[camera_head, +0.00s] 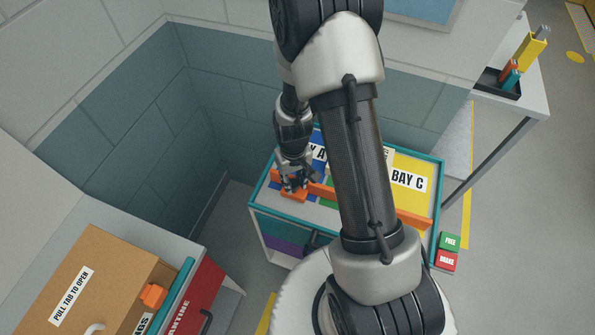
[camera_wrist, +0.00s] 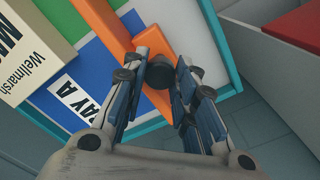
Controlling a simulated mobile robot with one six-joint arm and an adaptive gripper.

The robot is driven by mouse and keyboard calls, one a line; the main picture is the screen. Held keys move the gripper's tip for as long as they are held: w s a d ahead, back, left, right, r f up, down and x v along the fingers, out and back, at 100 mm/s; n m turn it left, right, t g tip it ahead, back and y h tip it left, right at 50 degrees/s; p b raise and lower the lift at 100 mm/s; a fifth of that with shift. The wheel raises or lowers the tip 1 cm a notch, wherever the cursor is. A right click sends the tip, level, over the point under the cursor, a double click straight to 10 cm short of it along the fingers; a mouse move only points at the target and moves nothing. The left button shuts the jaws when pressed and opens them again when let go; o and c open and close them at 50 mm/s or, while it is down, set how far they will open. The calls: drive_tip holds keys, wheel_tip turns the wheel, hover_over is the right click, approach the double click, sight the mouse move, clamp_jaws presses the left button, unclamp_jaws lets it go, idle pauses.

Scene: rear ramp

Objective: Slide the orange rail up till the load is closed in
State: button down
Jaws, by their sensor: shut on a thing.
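The orange rail (camera_head: 414,219) lies across the teal-edged cart top, running over its coloured bays; my arm hides its middle. My gripper (camera_head: 295,187) is at the rail's left end, over the blue bay. In the wrist view, my gripper (camera_wrist: 160,76) is shut around a dark round knob (camera_wrist: 159,74) beside the end of the rail (camera_wrist: 112,28). A cream box (camera_wrist: 32,48) marked "Wellmarsh" sits on the bays, with bare blue and green surface between it and the rail. In the head view, my arm mostly hides this box.
The cart (camera_head: 257,197) has green and purple drawers. A cardboard box (camera_head: 90,262) stands on a grey unit at lower left. Green and red buttons (camera_head: 448,251) are by the cart's right corner. A table (camera_head: 535,100) with a black tray stands at upper right.

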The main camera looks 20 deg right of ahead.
drive_tip(key=c, duration=1.2)
unclamp_jaws()
drive_tip(key=shift+c, duration=0.2)
wheel_tip(320, 180, up, 12)
